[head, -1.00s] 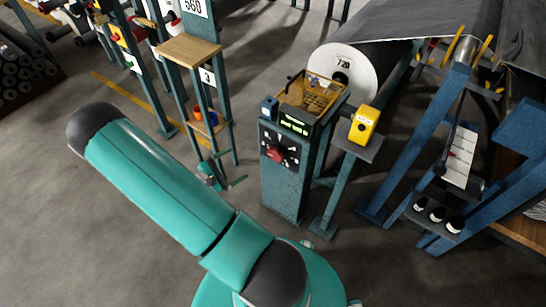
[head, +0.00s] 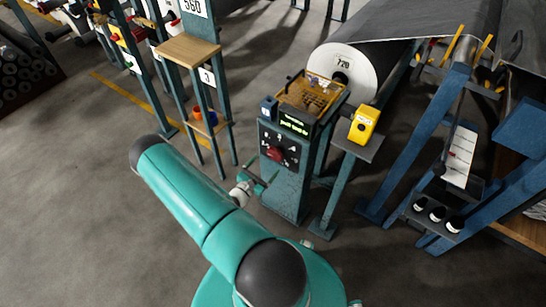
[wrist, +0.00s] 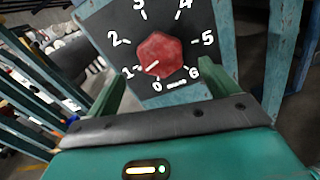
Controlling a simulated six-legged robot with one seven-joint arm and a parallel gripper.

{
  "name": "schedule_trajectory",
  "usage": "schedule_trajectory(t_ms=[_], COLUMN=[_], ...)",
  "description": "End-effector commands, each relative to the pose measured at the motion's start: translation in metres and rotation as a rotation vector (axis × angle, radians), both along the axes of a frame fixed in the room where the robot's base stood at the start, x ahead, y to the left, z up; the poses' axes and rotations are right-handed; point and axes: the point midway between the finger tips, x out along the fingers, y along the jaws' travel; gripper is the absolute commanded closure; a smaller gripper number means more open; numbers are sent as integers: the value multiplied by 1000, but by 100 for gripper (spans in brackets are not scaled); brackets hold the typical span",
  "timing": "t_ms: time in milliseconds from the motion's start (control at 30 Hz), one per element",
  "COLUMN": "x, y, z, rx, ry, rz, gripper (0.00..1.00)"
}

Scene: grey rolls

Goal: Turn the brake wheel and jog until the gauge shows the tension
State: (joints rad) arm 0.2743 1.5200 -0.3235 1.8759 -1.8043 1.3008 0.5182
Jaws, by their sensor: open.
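The brake wheel is a red six-sided knob (wrist: 158,55) on a black dial plate numbered 0 to 6. Its white pointer line points to lower left, near 1. In the head view the knob (head: 275,153) sits on the front of a teal post (head: 287,190). My gripper (head: 262,180) is just in front of that post, below and left of the knob. In the wrist view my gripper (wrist: 160,90) is open, its two green fingers apart and pointing toward the dial, with the knob beyond and between them. A green-lit display (head: 295,123) tops the post; its text is unreadable.
A large grey roll marked 720 (head: 343,66) is behind. A white scale board with a red mark (head: 460,156) hangs at right. A wooden-topped stand (head: 188,49) is at left.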

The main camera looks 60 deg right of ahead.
Motion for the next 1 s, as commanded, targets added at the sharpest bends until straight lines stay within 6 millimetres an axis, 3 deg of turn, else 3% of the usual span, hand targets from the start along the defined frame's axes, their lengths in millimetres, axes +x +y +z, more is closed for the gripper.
schedule_trajectory(t_ms=[100,300,700,933,1000], x=[-5,-9,-9,-9,-9], y=[-24,-54,-63,-63,-63], z=[0,0,0,0,0], rx=[-1,0,0,0,0], ry=[-2,0,1,1,1], rz=[-4,-3,0,0,0], gripper=[14,14,14,57,58])
